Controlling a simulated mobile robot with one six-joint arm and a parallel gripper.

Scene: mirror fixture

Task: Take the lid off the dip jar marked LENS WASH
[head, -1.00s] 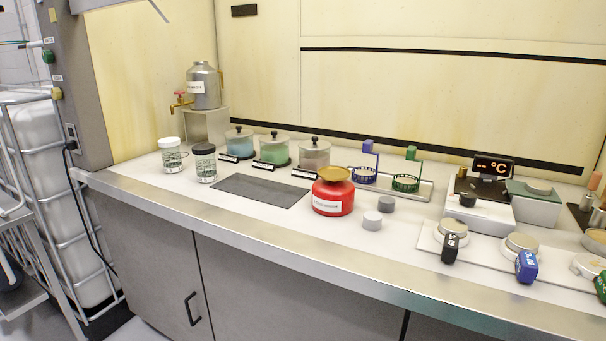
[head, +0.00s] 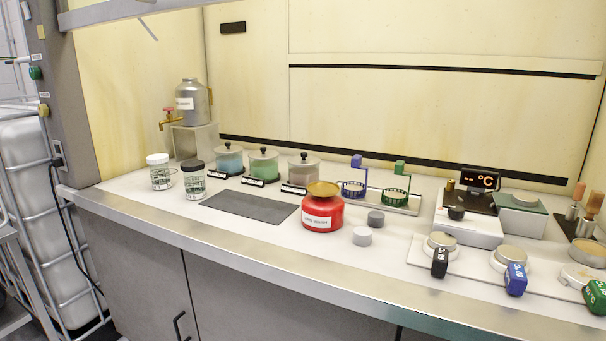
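Three dip jars with clear lids and dark knobs stand in a row at the back of the bench in the head view. The left jar (head: 229,161) holds blue liquid, the middle jar (head: 264,167) green liquid, and the right jar (head: 304,171) something pale greyish-pink. Each has its lid on: the left lid (head: 228,149), the middle lid (head: 263,155) and the right lid (head: 304,159). Small black label plates stand in front, but their writing is too small to read, so I cannot tell which is LENS WASH. My gripper is not in view.
A dark mat (head: 249,206) lies before the jars. A red can (head: 322,210) stands right of it, two lidded glass jars (head: 161,174) left. Blue (head: 354,187) and green baskets (head: 396,194) stand right of the dip jars. A metal tank (head: 192,103) with a tap stands behind left.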

